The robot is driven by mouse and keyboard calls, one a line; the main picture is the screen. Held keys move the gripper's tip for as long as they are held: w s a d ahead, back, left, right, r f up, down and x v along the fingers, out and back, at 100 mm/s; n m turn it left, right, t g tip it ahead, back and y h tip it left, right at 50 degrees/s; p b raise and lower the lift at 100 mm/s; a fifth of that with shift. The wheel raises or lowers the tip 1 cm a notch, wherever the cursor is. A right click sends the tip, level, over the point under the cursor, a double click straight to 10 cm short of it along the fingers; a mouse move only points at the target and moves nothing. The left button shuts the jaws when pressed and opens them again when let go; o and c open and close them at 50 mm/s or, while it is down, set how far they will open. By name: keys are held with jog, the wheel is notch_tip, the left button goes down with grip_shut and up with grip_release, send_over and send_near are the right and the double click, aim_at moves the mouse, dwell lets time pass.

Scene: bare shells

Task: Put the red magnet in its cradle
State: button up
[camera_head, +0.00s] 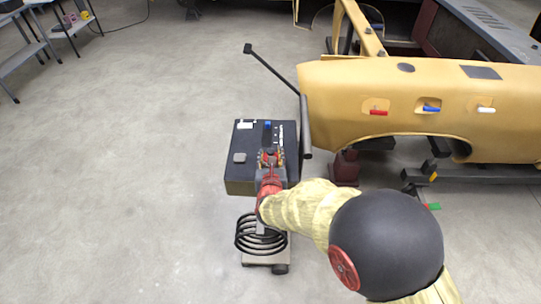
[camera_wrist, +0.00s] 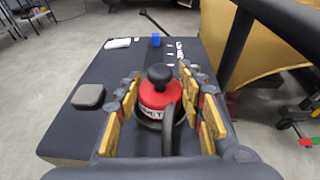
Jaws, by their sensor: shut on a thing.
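My gripper (camera_wrist: 165,115) is shut around a red tool with a black knob (camera_wrist: 160,92), white lettering and a black handle on its near side. It also shows small in the head view (camera_head: 268,158), over the black cart top. I cannot tell whether it touches the top. A small red piece (camera_head: 378,112), a blue one (camera_head: 431,108) and a white one (camera_head: 485,109) sit on the yellow body panel (camera_head: 440,85); the red piece is leftmost. I cannot tell which red thing is the magnet. No cradle can be made out for certain.
The black cart top (camera_head: 238,178) carries a grey block (camera_wrist: 88,96), a white item (camera_wrist: 118,43), a blue item (camera_wrist: 156,40) and several small white pieces. A dark upright bar (camera_head: 306,128) stands at its right edge. A black coil (camera_head: 260,234) hangs in front. The left floor is clear.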

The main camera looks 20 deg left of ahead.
jog(key=shift+f, duration=0.2)
jog(key=o, duration=1.4)
jog(key=shift+r+p, duration=0.45)
jog(key=shift+r, duration=0.1)
jog(key=p+v, duration=0.2)
jog(key=v, duration=1)
jog(key=shift+d+r+p, duration=0.1)
jog(key=shift+p, duration=0.25)
